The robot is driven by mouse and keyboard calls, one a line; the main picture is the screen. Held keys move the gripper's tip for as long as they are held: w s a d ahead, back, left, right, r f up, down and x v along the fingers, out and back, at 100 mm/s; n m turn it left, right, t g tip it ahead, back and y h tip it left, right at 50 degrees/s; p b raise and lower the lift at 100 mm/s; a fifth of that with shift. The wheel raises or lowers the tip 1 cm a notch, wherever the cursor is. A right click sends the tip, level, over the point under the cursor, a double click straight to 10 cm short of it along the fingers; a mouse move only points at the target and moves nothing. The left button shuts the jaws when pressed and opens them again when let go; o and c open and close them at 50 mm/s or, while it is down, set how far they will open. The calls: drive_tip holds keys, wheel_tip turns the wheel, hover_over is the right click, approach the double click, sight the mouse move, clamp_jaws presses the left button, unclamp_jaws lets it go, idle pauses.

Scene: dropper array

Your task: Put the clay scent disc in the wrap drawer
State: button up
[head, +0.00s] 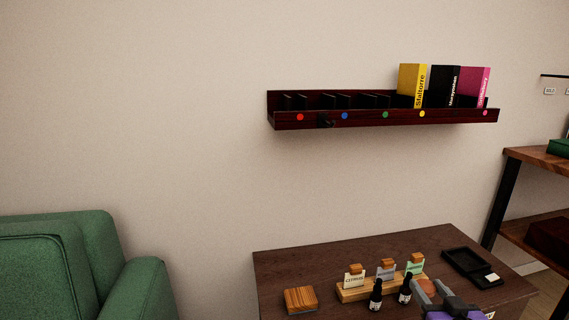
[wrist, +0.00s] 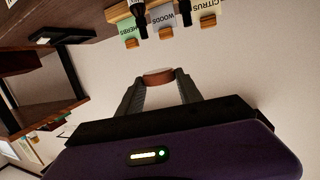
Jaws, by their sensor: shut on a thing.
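My gripper (head: 435,292) is at the bottom of the head view, in front of the right part of the dark wooden cabinet top. In the wrist view my gripper (wrist: 159,84) is shut on the clay scent disc, a reddish-brown round piece (wrist: 158,77) held between the fingertips. The disc also shows in the head view as a small brown patch (head: 428,286) at the fingers. It is held clear of the surface. The wrap drawer cannot be made out; the cabinet's front is mostly out of frame.
The cabinet top (head: 300,257) carries a wooden rack (head: 351,295) with label cards, dark dropper bottles (head: 376,296), a wooden block (head: 300,299) and a black tray (head: 456,264). A wall shelf (head: 345,119) hangs above. A green armchair (head: 75,250) stands left; a shelving unit (head: 515,170) stands right.

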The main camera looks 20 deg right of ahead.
drive_tip(key=a+f+n+t+y, duration=0.1)
drive_tip(key=a+f+n+y, duration=0.4)
drive_tip(key=a, duration=1.1)
drive_tip(key=a+f+n+t+y, duration=0.15)
drive_tip(key=a+f, duration=0.55)
drive_tip(key=a, duration=0.8)
wheel_tip(320, 180, up, 20)
drive_tip(key=w+m+p, duration=0.1)
drive_tip(key=w+p, duration=0.1)
drive_tip(key=p, duration=2.2)
drive_tip(key=s+f, duration=0.4)
drive_tip(key=f, duration=0.2)
drive_tip(key=shift+a+g+y, duration=0.2)
drive_tip(key=shift+g+y, duration=0.15)
drive_tip(key=shift+y, duration=0.1)
